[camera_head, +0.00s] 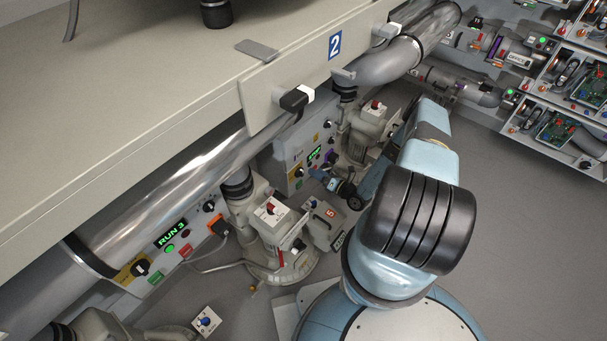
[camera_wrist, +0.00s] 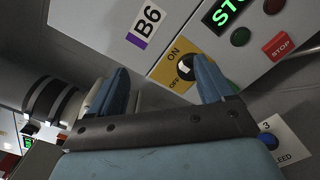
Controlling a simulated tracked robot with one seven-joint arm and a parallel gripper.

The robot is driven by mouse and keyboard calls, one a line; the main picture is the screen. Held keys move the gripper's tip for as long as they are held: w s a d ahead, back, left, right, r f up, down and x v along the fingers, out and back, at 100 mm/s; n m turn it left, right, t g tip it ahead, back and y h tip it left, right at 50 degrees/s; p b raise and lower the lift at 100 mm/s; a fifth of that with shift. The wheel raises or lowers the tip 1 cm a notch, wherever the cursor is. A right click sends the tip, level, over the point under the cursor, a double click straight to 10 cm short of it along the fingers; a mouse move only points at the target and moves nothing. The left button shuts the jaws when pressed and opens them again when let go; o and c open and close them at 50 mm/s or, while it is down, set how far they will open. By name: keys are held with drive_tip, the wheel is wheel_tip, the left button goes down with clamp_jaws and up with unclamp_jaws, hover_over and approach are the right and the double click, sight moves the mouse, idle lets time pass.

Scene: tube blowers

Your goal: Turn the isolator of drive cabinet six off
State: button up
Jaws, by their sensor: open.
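The drive cabinet labelled B6 (camera_wrist: 118,28) fills the upper wrist view. Its isolator (camera_wrist: 186,66) is a dark knob with a white part on a yellow plate (camera_wrist: 165,74) marked ON and OFF. The right finger covers part of the knob and plate, and I cannot tell which mark the knob points to. My gripper (camera_wrist: 163,67) is open, its blue fingers apart in front of the cabinet. The knob shows between them, close to the right finger; contact cannot be told. In the head view my gripper (camera_head: 332,184) is small, close to a cabinet with a lit green display (camera_head: 314,153).
A lit green display (camera_wrist: 228,10) and a red STOP plate (camera_wrist: 280,45) sit right of the isolator. A cabinet reading RUN 3 (camera_head: 172,234) has another yellow-plated knob (camera_head: 140,268). Blower units, one marked 5 (camera_head: 328,214), and steel ducts crowd the left. Grey floor (camera_head: 520,230) is clear at right.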

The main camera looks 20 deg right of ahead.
approach(303, 175)
drive_tip(key=x, duration=0.7)
drive_tip(key=shift+w+a+f, duration=0.1)
drive_tip(key=shift+w, duration=0.25)
drive_tip(key=shift+x, duration=0.95)
drive_tip(key=shift+c, duration=0.3)
drive_tip(key=c, duration=0.9)
drive_tip(key=shift+d, duration=0.25)
drive_tip(key=shift+c, duration=0.4)
drive_tip(key=shift+a, duration=0.1)
